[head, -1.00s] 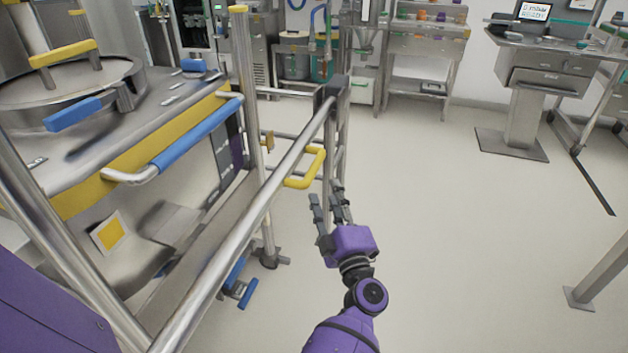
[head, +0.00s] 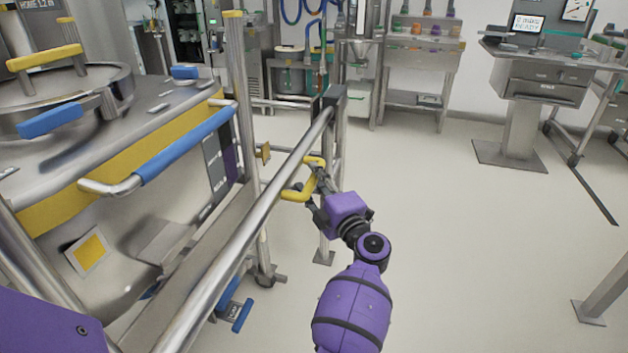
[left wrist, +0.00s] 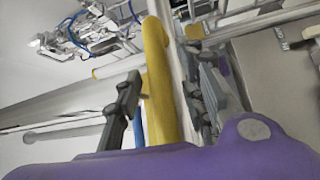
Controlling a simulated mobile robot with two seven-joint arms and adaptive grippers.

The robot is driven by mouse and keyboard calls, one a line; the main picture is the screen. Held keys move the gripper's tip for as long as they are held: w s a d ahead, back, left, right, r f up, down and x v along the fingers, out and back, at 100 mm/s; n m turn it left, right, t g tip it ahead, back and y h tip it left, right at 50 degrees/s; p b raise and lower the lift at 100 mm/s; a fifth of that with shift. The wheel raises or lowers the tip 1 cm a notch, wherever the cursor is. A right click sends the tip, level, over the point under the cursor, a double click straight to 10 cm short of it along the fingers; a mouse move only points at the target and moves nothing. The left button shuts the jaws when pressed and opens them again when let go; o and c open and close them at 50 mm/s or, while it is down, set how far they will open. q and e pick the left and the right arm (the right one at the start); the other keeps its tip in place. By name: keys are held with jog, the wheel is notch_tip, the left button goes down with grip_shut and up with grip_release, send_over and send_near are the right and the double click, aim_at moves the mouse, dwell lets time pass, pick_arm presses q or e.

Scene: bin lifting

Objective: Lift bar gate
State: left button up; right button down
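The bar gate (head: 247,233) is a long metal rail running from the lower left up to a post with a dark cap in the head view. A yellow handle (head: 291,196) sticks out from its right side. My left gripper (head: 317,192) is at this handle, with the purple wrist to its lower right. In the left wrist view the yellow handle (left wrist: 158,75) lies between the two dark fingers of my left gripper (left wrist: 162,100). The fingers are apart on either side of it, and a narrow gap shows. The right gripper is not in view.
A steel vessel with a blue-and-metal handrail (head: 185,146) stands left, behind the gate. The floor (head: 450,240) right of my arm is clear. A steel console (head: 522,110) and a shelf rack (head: 420,60) stand at the back.

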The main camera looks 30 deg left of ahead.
pick_arm(q)
jog(key=shift+w+a, duration=0.1)
jog(key=shift+a, duration=0.05)
grip_shut()
jog(key=shift+r, duration=0.1)
